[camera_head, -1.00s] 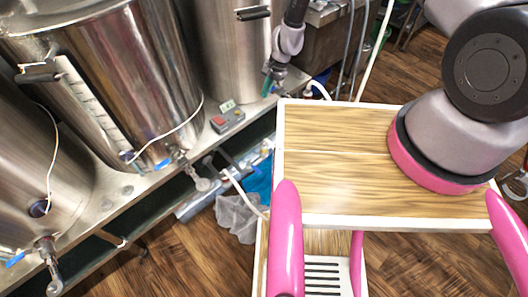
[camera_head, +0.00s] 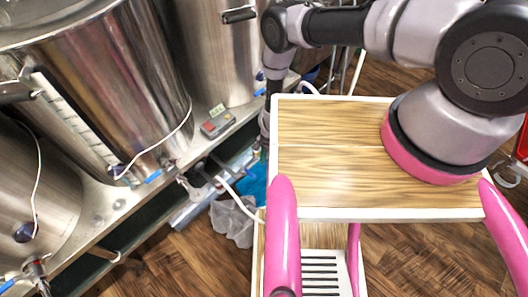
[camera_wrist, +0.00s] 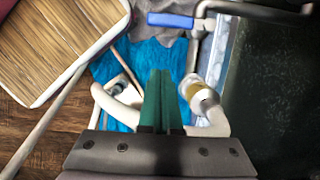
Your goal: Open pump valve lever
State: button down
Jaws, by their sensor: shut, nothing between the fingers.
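My gripper (camera_wrist: 160,80) is shut and empty, its green fingers side by side and pointing into the space below the counter. A blue lever handle (camera_wrist: 170,20) on a metal fitting shows at the top of the wrist view, apart from the fingertips. A fitting with a pale ring and white hose (camera_wrist: 203,100) is just right of the fingers; I cannot tell which part is the pump valve lever. In the head view my arm comes down beside the wooden top, and the gripper is hidden. Another blue lever (camera_head: 153,176) is on the middle kettle's outlet.
My wooden top and pink posts block part of the head view. Steel kettles (camera_head: 110,85) stand on the counter at left, with a red switch box (camera_head: 217,124). A blue bin liner (camera_wrist: 140,60) and a clear bag (camera_head: 232,222) lie below. Wooden floor is open at lower left.

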aim_at(250, 173)
jog(key=shift+s+a+f, duration=0.5)
jog(key=shift+s+a, duration=0.25)
jog(key=shift+s, duration=0.1)
jog(key=shift+s+a+f, duration=0.5)
jog(key=shift+s+a, duration=0.25)
jog(key=shift+s, duration=0.1)
